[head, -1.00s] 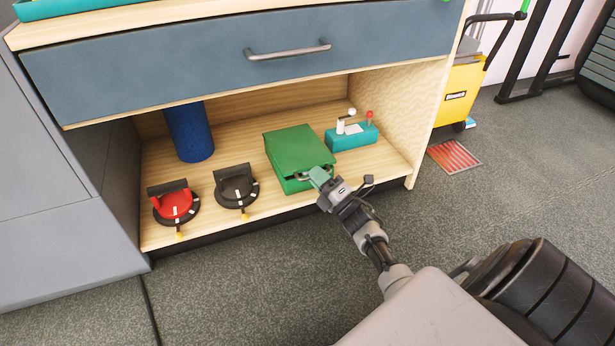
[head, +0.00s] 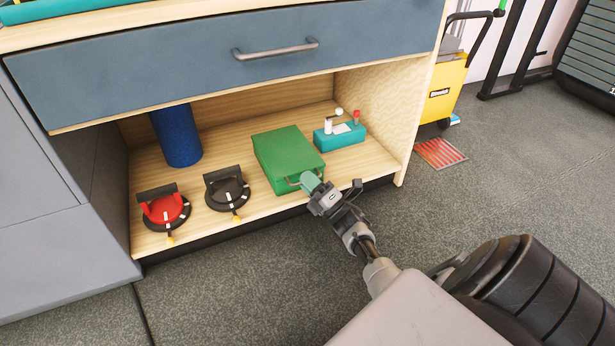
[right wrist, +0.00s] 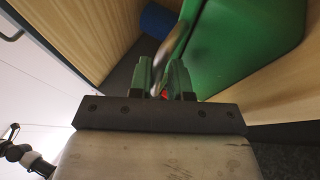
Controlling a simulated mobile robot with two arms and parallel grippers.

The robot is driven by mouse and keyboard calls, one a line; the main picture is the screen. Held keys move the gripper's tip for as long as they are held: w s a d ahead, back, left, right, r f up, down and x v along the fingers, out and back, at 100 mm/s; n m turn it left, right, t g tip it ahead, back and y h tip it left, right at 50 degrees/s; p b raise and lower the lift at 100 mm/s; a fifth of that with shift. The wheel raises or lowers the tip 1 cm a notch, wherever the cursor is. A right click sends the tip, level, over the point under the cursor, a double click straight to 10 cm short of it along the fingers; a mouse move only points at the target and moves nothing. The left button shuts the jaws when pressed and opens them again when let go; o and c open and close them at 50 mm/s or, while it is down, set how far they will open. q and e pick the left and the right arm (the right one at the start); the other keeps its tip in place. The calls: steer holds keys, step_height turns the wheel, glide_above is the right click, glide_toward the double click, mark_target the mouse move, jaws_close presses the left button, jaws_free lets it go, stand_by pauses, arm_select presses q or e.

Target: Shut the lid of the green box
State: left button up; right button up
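The green box (head: 286,152) stands on the lower shelf, right of centre, with its flat green top down and no visible gap under it. A thin grey handle (head: 292,183) sits at its front edge. My right gripper (head: 309,182) is at this front edge. In the right wrist view, the grey handle (right wrist: 174,42) runs in between the two close-set green fingers (right wrist: 161,78), which look shut on it. The green box (right wrist: 235,45) fills the upper right there. The inside of the box is hidden. My left gripper is not in view.
On the shelf (head: 235,225), a red-and-black device (head: 166,209), a black device (head: 226,187) and a blue cylinder (head: 177,135) stand to the left. A teal block (head: 340,136) stands close on the right. A drawer (head: 200,68) hangs above. The floor in front is clear.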

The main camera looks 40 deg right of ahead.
steer(key=shift+o, duration=0.5)
steer(key=shift+s+f, duration=0.1)
steer(key=shift+s, duration=0.05)
steer(key=p+v, duration=0.3)
steer(key=v, duration=0.7)
steer(key=shift+s, duration=0.3)
steer(key=shift+d+f, duration=0.1)
